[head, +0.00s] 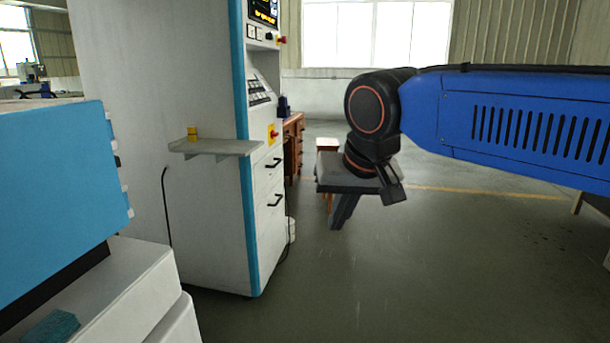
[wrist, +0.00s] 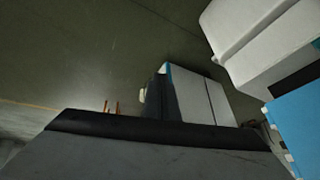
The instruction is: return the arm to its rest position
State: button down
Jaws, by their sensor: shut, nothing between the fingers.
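My blue arm (head: 510,125) reaches in from the right of the head view and ends in a black wrist joint (head: 372,110). My gripper (head: 342,212) hangs below that joint, fingers pointing down, shut and empty. It is in the air over open floor, apart from the machines. In the wrist view a grey body with a dark edge, which looks like part of my gripper, fills the bottom; the fingertips cannot be made out there.
A white control cabinet (head: 210,215) with a small shelf (head: 215,148) stands left of my gripper. A blue and white machine (head: 60,190) is at the near left. A wooden stool (head: 327,145) and a wooden desk (head: 293,145) stand behind. The floor (head: 430,260) at centre and right is clear.

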jog(key=s+d+f+h, duration=0.1)
jog(key=s+d+f, duration=0.6)
jog(key=d+f, duration=0.3)
jog(key=s+d+f+m+h, duration=0.1)
jog(key=s+d+f, duration=0.6)
jog(key=d+f, duration=0.3)
jog(key=d, duration=0.2)
jog(key=shift+s+d, duration=0.3)
jog(key=shift+d, duration=0.1)
